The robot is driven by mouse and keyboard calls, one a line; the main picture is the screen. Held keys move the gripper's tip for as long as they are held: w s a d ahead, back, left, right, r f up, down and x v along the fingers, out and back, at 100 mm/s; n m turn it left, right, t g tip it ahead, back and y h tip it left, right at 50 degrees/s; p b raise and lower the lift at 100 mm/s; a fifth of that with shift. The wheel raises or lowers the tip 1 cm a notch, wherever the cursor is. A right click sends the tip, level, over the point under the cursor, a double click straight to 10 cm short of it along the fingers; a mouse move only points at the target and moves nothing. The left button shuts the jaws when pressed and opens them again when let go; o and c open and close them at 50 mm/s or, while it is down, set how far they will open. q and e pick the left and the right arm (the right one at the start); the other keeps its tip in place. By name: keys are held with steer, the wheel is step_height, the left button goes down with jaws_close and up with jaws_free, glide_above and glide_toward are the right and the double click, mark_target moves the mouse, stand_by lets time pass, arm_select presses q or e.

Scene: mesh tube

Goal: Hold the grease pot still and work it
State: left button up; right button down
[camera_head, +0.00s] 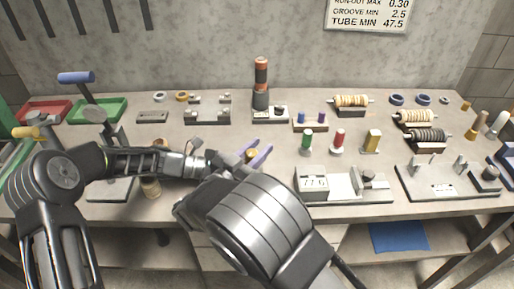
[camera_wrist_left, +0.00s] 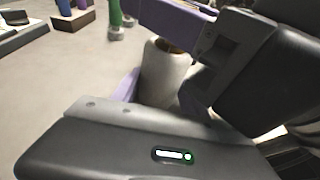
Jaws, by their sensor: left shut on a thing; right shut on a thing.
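The grease pot (camera_head: 251,155) shows in the head view as a small brass-coloured top between purple fingers, with its body mostly hidden. In the left wrist view the pot (camera_wrist_left: 166,75) is a pale grey upright cylinder with a brownish top. My left gripper (camera_head: 236,160) comes in from the left and is shut on the pot; its fingers are largely hidden. My right gripper (camera_head: 255,156) reaches in from the front and is shut on the pot too; its wrist covers much of the view. In the left wrist view a purple finger crosses the pot's top.
Green (camera_head: 307,139), red (camera_head: 338,141) and yellow (camera_head: 372,140) pieces stand to the right, behind a grey gauge fixture (camera_head: 312,180). A dark post with an orange top (camera_head: 261,75) stands behind. Another small jar (camera_head: 151,188) is at the front left.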

steer(key=shift+d, duration=0.1)
stand_by(0.3)
steer(key=c, duration=1.1)
jaws_free()
steer(key=shift+o, duration=0.2)
steer(key=v, duration=1.2)
steer(key=shift+w, duration=0.1)
